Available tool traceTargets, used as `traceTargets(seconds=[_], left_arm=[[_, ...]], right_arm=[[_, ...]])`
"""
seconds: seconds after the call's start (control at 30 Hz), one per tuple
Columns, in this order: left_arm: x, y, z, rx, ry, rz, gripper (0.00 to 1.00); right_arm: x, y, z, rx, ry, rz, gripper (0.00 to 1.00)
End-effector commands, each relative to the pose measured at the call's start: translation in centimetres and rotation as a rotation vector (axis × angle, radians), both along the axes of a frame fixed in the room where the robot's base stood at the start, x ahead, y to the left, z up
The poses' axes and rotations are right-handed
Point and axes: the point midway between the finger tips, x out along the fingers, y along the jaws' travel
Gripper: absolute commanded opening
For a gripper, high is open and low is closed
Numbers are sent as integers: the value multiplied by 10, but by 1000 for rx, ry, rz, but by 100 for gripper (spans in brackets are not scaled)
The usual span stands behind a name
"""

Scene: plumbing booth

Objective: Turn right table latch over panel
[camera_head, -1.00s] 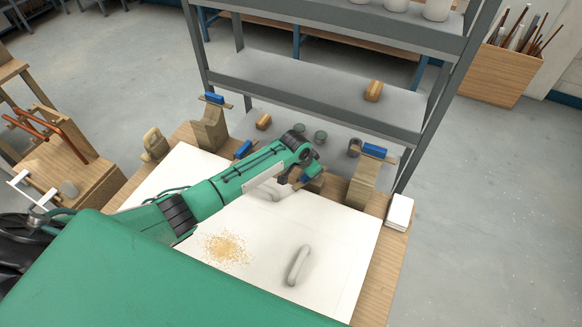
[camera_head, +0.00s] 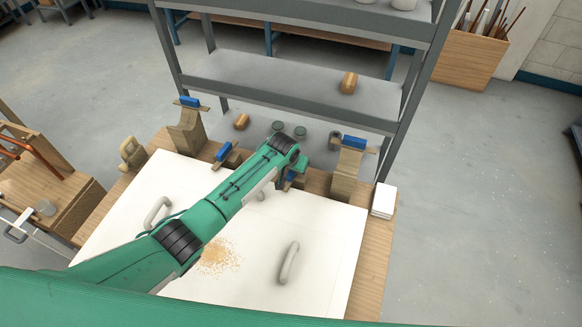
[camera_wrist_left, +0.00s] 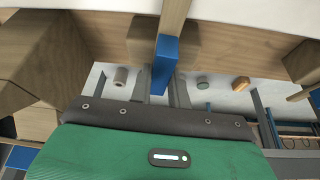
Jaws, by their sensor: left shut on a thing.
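The right table latch, a wooden bar with a blue grip (camera_wrist_left: 165,52), is at the far edge of the white panel (camera_head: 325,220). My left gripper (camera_wrist_left: 161,92) is shut on the blue grip, with one finger on each side. In the wrist view the wooden bar (camera_wrist_left: 174,18) runs from the grip across the panel's edge. In the head view my left gripper (camera_head: 287,183) and arm hide most of this latch; only a bit of blue (camera_head: 291,174) shows. My right gripper is not in view.
The left table latch (camera_head: 224,152) has a blue grip too. Wooden posts with blue-topped latches stand at left (camera_head: 187,125) and right (camera_head: 347,170). A grey shelf (camera_head: 280,90) rises behind. Grey handles (camera_head: 289,263) and sawdust (camera_head: 217,257) are on the panel. White blocks (camera_head: 384,200) sit at right.

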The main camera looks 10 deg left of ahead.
Motion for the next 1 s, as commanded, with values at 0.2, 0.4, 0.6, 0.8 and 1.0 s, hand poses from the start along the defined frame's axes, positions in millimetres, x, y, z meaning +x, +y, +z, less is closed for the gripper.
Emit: traceTargets(seconds=[0.2, 0.4, 0.6, 0.8, 1.0], left_arm=[[0, 1, 0, 0, 0, -1, 28], [0, 0, 0, 0, 0, -1, 40], [-1, 1, 1, 0, 0, -1, 40], [-6, 2, 16, -1, -3, -1, 40], [-17, 6, 43, -1, -3, -2, 40]], right_arm=[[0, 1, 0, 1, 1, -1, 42], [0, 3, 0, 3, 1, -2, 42], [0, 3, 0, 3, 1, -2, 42], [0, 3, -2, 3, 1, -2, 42], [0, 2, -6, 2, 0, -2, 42]])
